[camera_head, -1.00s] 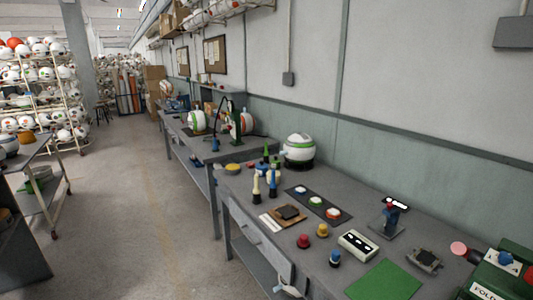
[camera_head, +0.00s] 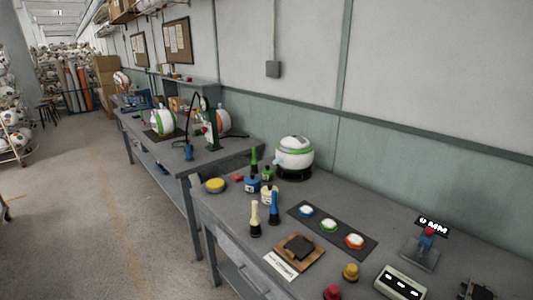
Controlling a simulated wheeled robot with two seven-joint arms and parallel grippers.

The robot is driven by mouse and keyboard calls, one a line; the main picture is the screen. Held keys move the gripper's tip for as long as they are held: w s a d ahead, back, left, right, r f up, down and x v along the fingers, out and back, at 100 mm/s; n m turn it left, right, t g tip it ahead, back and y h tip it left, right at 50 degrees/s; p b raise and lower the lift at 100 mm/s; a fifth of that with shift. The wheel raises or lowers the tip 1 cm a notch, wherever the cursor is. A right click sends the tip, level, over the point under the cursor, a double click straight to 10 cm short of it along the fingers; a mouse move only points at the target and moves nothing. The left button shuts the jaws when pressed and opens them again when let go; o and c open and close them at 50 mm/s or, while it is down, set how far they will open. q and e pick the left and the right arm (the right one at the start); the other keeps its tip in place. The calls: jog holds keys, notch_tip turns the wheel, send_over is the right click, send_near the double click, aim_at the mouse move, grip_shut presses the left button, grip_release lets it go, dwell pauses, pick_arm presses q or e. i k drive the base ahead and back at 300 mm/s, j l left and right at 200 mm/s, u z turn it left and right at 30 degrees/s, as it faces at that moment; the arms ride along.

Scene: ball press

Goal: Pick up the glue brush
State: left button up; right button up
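Several upright brush-like tools stand on the near workbench. One has a cream handle and a dark base (camera_head: 255,218), and one beside it has a blue handle and a dark base (camera_head: 274,208). A green-handled one (camera_head: 254,160) stands farther back by a blue pot (camera_head: 252,184) and a cream pot (camera_head: 269,194). I cannot tell which of these is the glue brush. Neither of my grippers is in view.
A white and green ball (camera_head: 294,155) sits on a black stand behind the tools. A dark strip (camera_head: 318,240) holds blue, green and orange-rimmed discs. A wooden tray (camera_head: 299,251), a yellow button (camera_head: 350,272) and a gauge stand (camera_head: 421,252) lie nearer. A yellow-lidded tin (camera_head: 215,185) is at left.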

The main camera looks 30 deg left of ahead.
aim_at(254, 162)
jog(key=i+j+z, duration=0.2)
jog(key=j, duration=0.45)
jog(key=i+j+z, duration=0.2)
jog(key=j, duration=0.5)
jog(key=j+z, duration=0.25)
jog(key=j, duration=0.45)
jog(key=j+z, duration=0.2)
jog(key=j, duration=0.5)
jog(key=j+z, duration=0.2)
jog(key=j, duration=0.5)
jog(key=k+j+z, duration=0.2)
jog(key=j, duration=0.5)
jog(key=k+j+z, duration=0.1)
jog(key=j+z, duration=0.15)
jog(key=j, duration=0.5)
